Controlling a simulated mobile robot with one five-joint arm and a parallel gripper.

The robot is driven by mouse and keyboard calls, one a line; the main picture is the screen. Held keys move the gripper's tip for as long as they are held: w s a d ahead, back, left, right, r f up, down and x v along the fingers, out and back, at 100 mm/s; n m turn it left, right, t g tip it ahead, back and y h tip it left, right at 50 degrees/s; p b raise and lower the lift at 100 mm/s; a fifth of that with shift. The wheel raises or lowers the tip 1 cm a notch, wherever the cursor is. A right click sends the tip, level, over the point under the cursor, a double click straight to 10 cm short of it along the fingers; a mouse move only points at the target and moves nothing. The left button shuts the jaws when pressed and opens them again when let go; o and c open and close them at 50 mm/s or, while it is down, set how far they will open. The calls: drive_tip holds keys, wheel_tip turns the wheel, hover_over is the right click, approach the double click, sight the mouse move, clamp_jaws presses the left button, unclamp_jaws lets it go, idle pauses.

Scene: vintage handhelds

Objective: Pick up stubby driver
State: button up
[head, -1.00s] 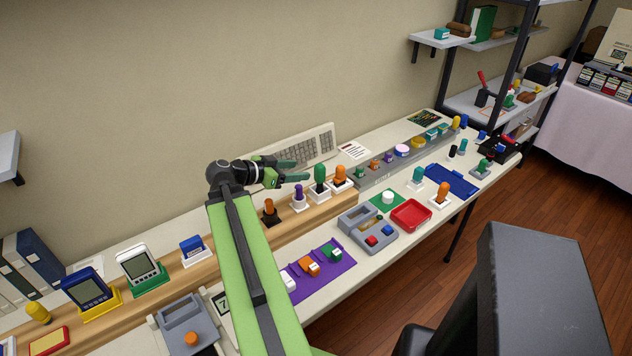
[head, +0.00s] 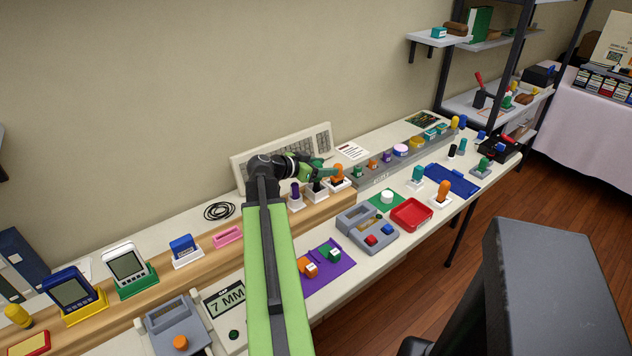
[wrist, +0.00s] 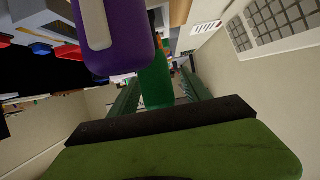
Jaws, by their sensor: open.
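Several stubby upright handles stand in small holders on the wooden riser; I cannot tell which is the named driver. A purple one (head: 295,190) is left of my gripper, and an orange one (head: 338,172) is just right of it. A green one is mostly hidden by my gripper (head: 320,171) in the head view. In the wrist view the green handle (wrist: 155,82) shows between the open fingers (wrist: 160,92), with no clear contact. The purple handle (wrist: 115,35) looms close to the camera, at upper left.
A keyboard (head: 242,163) leans on the wall behind my gripper. A grey rail with several small jars (head: 401,150) lies to the right.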

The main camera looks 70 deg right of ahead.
drive_tip(key=shift+c, duration=0.2)
clamp_jaws()
drive_tip(key=shift+r, duration=0.1)
